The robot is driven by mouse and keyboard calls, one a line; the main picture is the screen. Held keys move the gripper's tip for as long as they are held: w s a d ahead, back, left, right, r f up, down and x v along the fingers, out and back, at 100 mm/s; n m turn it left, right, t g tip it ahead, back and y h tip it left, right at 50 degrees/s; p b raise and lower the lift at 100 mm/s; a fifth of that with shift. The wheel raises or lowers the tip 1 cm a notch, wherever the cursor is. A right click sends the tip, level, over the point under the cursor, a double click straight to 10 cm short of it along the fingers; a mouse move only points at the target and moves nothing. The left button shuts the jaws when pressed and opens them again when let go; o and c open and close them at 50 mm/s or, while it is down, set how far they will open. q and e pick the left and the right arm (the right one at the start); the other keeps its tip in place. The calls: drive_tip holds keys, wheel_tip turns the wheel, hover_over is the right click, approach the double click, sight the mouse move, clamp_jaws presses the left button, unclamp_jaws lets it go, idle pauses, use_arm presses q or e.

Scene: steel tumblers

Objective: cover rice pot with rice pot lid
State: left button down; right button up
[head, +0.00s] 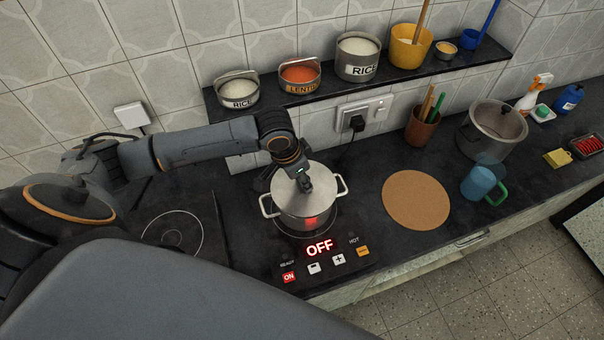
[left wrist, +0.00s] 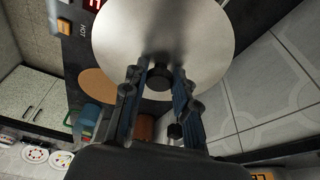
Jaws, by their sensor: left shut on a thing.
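The rice pot (head: 304,214) is a steel pot with two side handles, standing on the right burner of the black cooktop. The steel rice pot lid (head: 322,189) is level over the pot's mouth; I cannot tell whether it rests on the rim or is slightly above. My left gripper (head: 305,185) comes down from above and is shut on the lid's dark knob. In the left wrist view the lid (left wrist: 165,35) fills the top middle, and its knob (left wrist: 160,76) sits between the fingers. The pot's inside is hidden. My right gripper is not in view.
A round cork mat (head: 415,197) lies right of the pot. Beyond it stand a blue mug (head: 478,184), a large steel pot (head: 492,132) and a brown utensil cup (head: 423,126). A shelf (head: 330,85) with several containers runs behind. The cooktop display reads OFF (head: 319,247).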

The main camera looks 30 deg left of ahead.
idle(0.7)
use_arm(q)
drive_tip(key=shift+p, duration=0.55)
idle(0.3)
drive_tip(key=shift+p, duration=0.5)
drive_tip(key=shift+f+b, duration=0.3)
drive_tip(key=shift+f, duration=0.55)
drive_tip(key=c, duration=1)
unclamp_jaws()
drive_tip(key=shift+o, duration=0.2)
